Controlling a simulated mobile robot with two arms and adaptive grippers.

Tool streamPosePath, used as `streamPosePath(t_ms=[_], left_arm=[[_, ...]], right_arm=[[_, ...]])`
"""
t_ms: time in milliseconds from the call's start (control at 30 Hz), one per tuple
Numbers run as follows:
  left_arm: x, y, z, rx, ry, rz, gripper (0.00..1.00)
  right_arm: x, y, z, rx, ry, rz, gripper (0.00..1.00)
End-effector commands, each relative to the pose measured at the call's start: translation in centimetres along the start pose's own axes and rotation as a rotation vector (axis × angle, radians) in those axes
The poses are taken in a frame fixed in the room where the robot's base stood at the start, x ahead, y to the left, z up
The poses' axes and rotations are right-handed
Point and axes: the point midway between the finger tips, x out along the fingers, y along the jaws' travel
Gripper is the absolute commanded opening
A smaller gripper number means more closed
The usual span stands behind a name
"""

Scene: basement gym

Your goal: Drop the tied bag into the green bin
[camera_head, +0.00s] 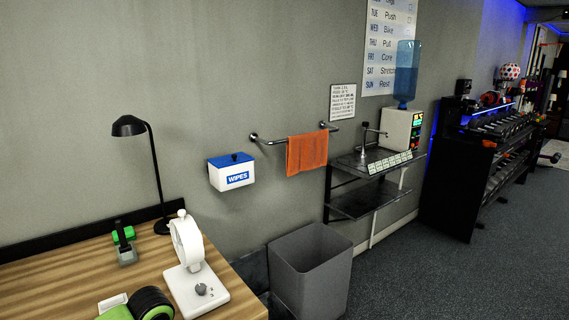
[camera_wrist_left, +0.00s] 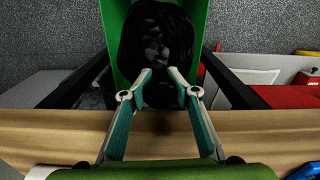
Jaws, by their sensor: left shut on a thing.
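The left wrist view shows my left gripper (camera_wrist_left: 160,75), its teal-and-pale fingers closed on the black tied bag (camera_wrist_left: 155,30). The bag lies beyond the fingertips and between the walls of the green bin (camera_wrist_left: 118,45) as seen from the wrist. How far the bag is above or inside the bin cannot be told. The bag's gripped top is dark and partly hidden by the fingers. The head view shows neither the bag nor the green bin.
A wooden surface (camera_wrist_left: 50,122) crosses under the fingers in the wrist view; red items (camera_wrist_left: 285,97) are at right.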

Motion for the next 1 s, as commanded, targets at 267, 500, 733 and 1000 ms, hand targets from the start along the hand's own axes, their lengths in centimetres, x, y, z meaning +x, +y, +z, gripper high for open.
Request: streamPosePath(t_ms=[267,500,733,1000], left_arm=[[3.1,0.1,0.0,0.000,0.001,0.002,0.00],[3.5,0.1,-0.1,0.001,0.002,0.003,0.00],[3.5,0.1,0.0,0.001,0.002,0.002,0.48],[3.6,0.0,0.0,0.001,0.000,-0.001,0.48]], right_arm=[[1.5,-0.9,0.1,0.000,0.000,-0.010,0.31],[1.6,-0.8,0.2,0.000,0.000,-0.009,0.31],[1.6,-0.5,0.2,-0.002,-0.002,-0.006,0.31],[1.6,0.0,0.5,-0.002,-0.004,0.001,0.31]])
